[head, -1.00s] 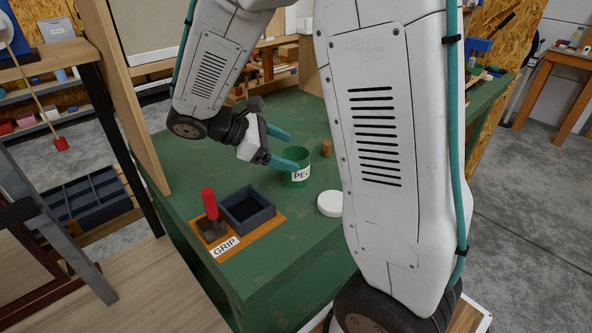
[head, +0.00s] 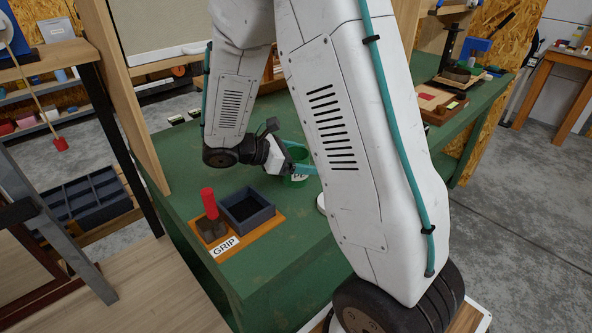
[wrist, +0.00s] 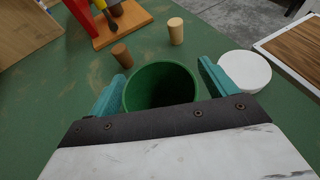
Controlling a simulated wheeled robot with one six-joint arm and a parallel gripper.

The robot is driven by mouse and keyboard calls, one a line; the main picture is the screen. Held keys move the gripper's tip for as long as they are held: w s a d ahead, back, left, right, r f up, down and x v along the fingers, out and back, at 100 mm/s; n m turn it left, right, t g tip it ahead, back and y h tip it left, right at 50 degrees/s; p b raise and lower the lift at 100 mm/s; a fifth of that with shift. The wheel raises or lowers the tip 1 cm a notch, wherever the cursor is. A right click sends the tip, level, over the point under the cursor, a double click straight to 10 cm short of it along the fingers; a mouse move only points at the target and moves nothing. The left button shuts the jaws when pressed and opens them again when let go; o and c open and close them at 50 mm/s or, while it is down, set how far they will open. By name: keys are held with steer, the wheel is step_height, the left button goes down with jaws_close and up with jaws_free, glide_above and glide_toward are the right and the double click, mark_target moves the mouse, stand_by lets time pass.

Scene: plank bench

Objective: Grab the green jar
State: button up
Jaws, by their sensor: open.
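The green jar (head: 298,157) stands upright on the green bench top, with part of a white label showing. In the wrist view the jar (wrist: 160,88) is seen from above, open at the top and dark inside. My gripper (wrist: 161,74) is open, with one teal finger on each side of the jar. A narrow gap shows at the right finger; I cannot tell whether the left finger touches. In the head view my gripper (head: 301,158) is at the jar, and my arm hides part of the space to its right.
A white round lid (wrist: 243,72) lies right of the jar. A brown peg (wrist: 122,55) and a tan peg (wrist: 176,31) stand beyond it. A wooden board marked GRIP (head: 268,232) carries a dark box (head: 248,208) and a red cylinder (head: 209,203) nearer the bench's front.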

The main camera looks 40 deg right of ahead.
steer(key=c, duration=1.1)
